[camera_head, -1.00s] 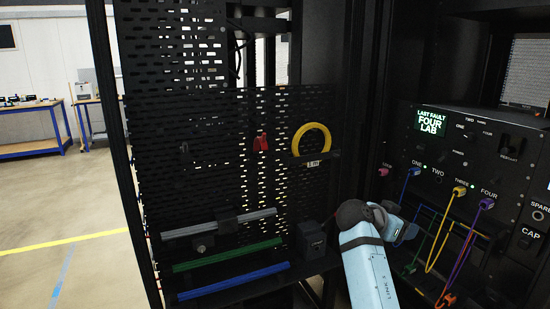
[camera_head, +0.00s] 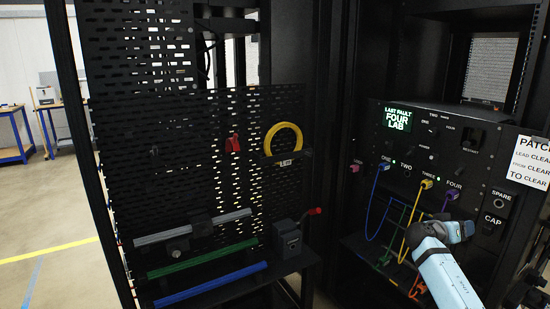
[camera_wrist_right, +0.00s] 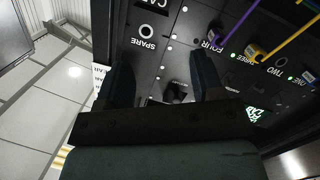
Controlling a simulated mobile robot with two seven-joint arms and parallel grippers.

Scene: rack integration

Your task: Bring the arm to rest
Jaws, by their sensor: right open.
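My right arm (camera_head: 447,272), light blue, comes in from the lower right in the head view, in front of the lower part of the patch panel (camera_head: 440,150). Its wrist is bent to the right, and the fingertips are hard to make out there. In the right wrist view my right gripper (camera_wrist_right: 163,68) is open, its two dark fingers apart with nothing held between them. The panel's SPARE port (camera_wrist_right: 146,32) shows beyond the fingers. My left gripper is not in view.
Blue (camera_head: 384,166), yellow (camera_head: 426,184) and purple (camera_head: 451,195) leads hang from the panel close to my arm. A pegboard (camera_head: 190,150) holds a yellow ring (camera_head: 271,140). A red-tipped lead (camera_head: 315,211) sticks out beside a dark box (camera_head: 287,240). Open floor lies left.

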